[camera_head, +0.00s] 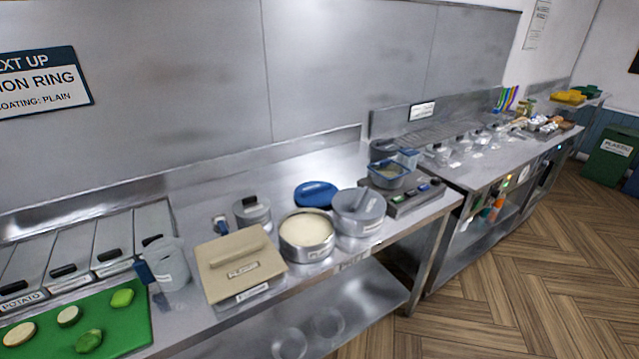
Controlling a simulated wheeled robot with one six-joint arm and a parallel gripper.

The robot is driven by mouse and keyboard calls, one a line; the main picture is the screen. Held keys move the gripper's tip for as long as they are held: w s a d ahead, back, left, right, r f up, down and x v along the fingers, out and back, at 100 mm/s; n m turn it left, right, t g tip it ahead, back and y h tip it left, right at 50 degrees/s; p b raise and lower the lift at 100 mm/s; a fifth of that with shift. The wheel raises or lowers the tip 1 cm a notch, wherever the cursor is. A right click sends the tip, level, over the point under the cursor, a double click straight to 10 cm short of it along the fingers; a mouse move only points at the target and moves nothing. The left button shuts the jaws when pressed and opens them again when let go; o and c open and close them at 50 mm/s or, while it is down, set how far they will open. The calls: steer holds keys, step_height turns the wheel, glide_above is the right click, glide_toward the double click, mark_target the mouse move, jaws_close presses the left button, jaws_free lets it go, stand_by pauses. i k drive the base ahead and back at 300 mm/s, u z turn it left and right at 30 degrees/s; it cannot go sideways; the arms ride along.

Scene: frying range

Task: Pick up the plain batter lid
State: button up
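An open round steel pot (306,252) with a cream-coloured mix inside stands on the steel counter. A round blue lid (316,194) lies on the counter just behind it. A beige square lid (238,264) with a bar handle covers a container to the left. The labels are too small to read, so I cannot tell which lid is for plain batter. My gripper is not in view.
A green board (120,328) with vegetable pieces and a grey jug (170,266) stand at the left. A small lidded pot (252,212) is behind. A blue-rimmed basket (389,174) sits on a control unit (408,200) at the right. The wooden floor (490,285) in front is clear.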

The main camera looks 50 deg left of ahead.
mark_target(317, 194)
steer(key=u, duration=0.5)
steer(key=i, duration=1.25)
steer(key=u, duration=1.9)
steer(key=i, duration=0.95)
steer(key=u, duration=0.85)
